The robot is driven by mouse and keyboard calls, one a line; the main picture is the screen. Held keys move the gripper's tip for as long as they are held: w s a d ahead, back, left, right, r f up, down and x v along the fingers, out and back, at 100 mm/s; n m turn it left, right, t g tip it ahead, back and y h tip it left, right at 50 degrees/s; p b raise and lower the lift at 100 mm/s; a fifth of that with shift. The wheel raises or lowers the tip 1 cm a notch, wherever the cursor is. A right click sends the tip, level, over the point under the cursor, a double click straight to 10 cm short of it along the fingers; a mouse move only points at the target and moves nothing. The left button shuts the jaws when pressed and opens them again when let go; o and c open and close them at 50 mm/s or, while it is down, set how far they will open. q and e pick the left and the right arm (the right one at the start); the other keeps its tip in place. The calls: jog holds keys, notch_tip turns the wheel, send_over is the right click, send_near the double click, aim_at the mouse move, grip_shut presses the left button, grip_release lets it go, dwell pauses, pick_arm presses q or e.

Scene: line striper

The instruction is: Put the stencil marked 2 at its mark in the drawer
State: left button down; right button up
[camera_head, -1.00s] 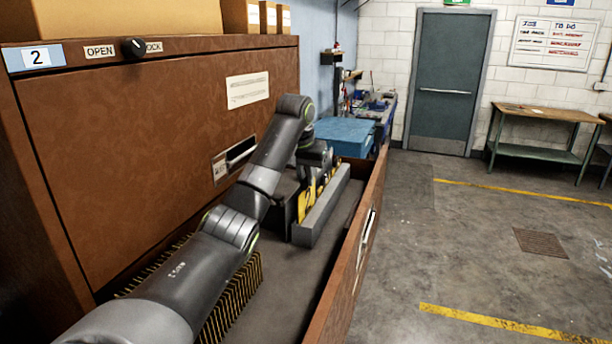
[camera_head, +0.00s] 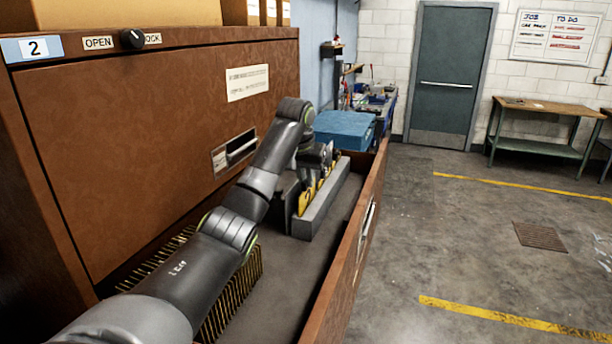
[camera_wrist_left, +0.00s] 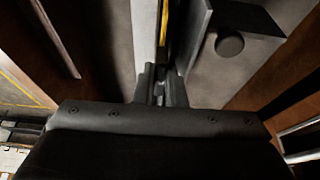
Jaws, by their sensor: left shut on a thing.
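The open drawer (camera_head: 362,240) sticks out of a brown cabinet front (camera_head: 150,140) that bears a "2" label (camera_head: 38,47). My left arm reaches down into it. My left gripper (camera_head: 318,160) is over the drawer's far part, shut on a thin yellow plate, apparently the stencil (camera_head: 308,197). The plate stands on edge beside a long grey bar (camera_head: 325,207). In the left wrist view my left gripper (camera_wrist_left: 161,88) has its fingers close together, with the plate's yellow edge (camera_wrist_left: 164,22) beyond them. The stencil's number and the drawer mark cannot be read. My right gripper is out of view.
A rack of thin upright slats (camera_head: 232,300) stands in the drawer's near part, partly behind my arm. The dark drawer floor (camera_head: 285,285) is bare between rack and bar. A dark block with a round knob (camera_wrist_left: 229,44) stands close right of my fingers in the wrist view.

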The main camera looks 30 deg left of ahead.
pick_arm(q)
jog(key=shift+f, duration=1.5)
jog(key=c, duration=1.4)
grip_release()
jog(key=shift+d, duration=0.1)
jog(key=shift+o, duration=0.4)
jog(key=shift+o, duration=1)
jog(key=shift+v, duration=3.5)
